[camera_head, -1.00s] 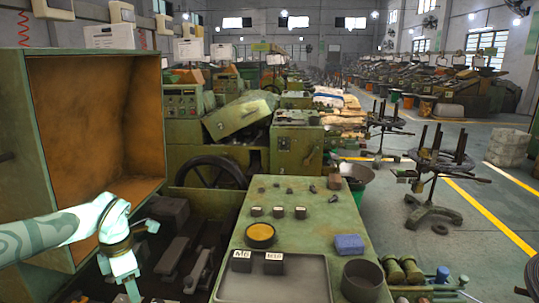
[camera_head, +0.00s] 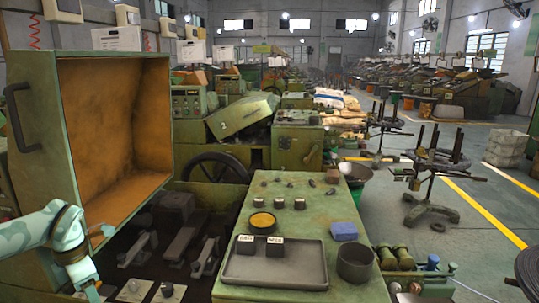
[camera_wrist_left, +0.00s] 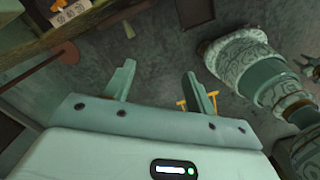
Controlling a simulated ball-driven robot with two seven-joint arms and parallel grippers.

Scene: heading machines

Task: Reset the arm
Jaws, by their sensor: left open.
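My left arm comes in at the lower left of the head view, its gripper (camera_head: 92,291) hanging down at the bottom edge, in front of the green machine's open box. In the left wrist view my left gripper (camera_wrist_left: 158,84) has its two fingers apart, with nothing between them but the grey floor. A patterned part of my own body shows to the right of the fingers there.
The green machine's orange-lined box (camera_head: 115,130) stands open at left.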

